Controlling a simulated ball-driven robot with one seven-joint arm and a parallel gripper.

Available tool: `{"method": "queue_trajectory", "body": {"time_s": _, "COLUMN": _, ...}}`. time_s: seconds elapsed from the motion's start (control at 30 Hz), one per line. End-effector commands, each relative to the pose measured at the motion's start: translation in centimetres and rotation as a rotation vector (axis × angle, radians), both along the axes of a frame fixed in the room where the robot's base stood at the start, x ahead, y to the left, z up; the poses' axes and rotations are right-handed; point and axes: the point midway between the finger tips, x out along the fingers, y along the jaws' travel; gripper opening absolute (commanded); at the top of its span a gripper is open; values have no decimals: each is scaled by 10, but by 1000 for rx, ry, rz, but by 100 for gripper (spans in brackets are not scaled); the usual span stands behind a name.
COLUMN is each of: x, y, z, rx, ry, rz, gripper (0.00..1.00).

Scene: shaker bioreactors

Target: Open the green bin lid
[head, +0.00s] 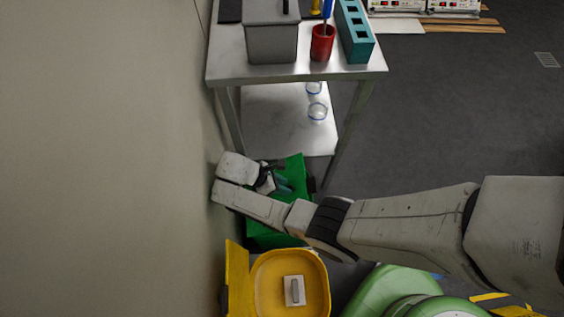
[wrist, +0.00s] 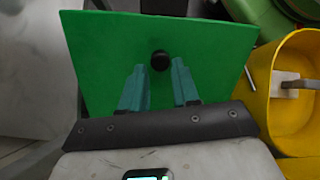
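The green bin lid (wrist: 215,50) is a flat green panel with a round black knob (wrist: 160,60) in the wrist view. In the head view the green lid (head: 297,168) shows partly behind my arm, below the table. My gripper (wrist: 159,70) is open, its two teal fingers apart and pointing at the lid. The knob appears between the fingertips in the picture; I cannot tell whether they touch it or the lid. In the head view my gripper (head: 280,183) is small and partly covered by the wrist. Most of the green bin is hidden by my arm.
A yellow bin (head: 324,285) stands open beside the green one, with a white block (head: 294,290) inside. A metal table (head: 378,62) stands behind, holding a grey container (head: 271,42), a red cup (head: 321,46) and a teal rack (head: 356,40). A wall (head: 100,160) runs along the left.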

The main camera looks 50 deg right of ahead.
Motion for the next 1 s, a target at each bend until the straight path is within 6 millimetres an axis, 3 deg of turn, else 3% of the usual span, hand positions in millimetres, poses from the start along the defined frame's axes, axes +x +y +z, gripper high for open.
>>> {"method": "queue_trajectory", "body": {"time_s": 0.2, "x": 0, "y": 0, "z": 0, "rx": 0, "ry": 1, "rz": -1, "gripper": 50}}
{"method": "queue_trajectory", "body": {"time_s": 0.63, "x": 0, "y": 0, "z": 3, "rx": 0, "ry": 1, "rz": -1, "gripper": 50}}
{"method": "queue_trajectory", "body": {"time_s": 0.87, "x": 0, "y": 0, "z": 36, "rx": 1, "ry": -2, "rz": -1, "gripper": 50}}
{"method": "queue_trajectory", "body": {"time_s": 1.0, "x": -17, "y": 2, "z": 52, "rx": 0, "ry": 1, "rz": -1, "gripper": 50}}
